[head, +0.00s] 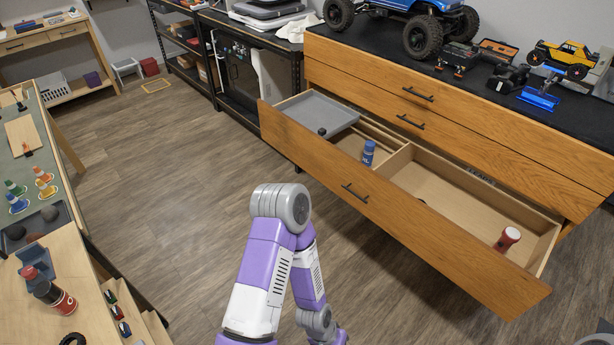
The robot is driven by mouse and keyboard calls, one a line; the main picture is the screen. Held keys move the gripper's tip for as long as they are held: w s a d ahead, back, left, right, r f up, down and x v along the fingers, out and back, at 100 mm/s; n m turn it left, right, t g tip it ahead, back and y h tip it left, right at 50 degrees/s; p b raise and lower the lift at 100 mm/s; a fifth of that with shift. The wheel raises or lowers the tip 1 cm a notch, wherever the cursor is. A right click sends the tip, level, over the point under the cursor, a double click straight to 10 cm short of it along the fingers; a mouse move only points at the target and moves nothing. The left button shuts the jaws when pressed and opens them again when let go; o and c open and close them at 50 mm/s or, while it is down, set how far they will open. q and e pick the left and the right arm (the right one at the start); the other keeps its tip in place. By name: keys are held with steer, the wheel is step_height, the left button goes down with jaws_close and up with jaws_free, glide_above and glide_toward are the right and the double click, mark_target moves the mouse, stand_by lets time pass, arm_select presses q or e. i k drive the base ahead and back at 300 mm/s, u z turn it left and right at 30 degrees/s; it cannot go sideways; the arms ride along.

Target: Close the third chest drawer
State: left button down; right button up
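The wooden chest (480,130) stands at the right with a dark top. Its third drawer from the top (410,228) is pulled far out, and its front with a black handle (354,193) faces me. The two drawers above it (410,93) are shut. The open drawer holds a grey tray (310,112), a blue bottle (368,153) and a red can-like item (507,239). A purple and white arm of mine is bent in front of the drawer, apart from it. Neither gripper shows; both are outside the picture.
Wood floor is clear between the drawer and the workbench (55,165) at the left, which bears small cones and a red bottle (55,297). Model vehicles, including a blue truck (410,18), stand on the chest top. A black shelf unit (245,75) stands behind the drawer's left end.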

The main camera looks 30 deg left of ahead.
mark_target(467, 210)
steer(key=u, duration=1.3)
steer(key=i, duration=1.15)
steer(key=z, duration=0.45)
steer(key=i, duration=0.7)
steer(key=z, duration=0.65)
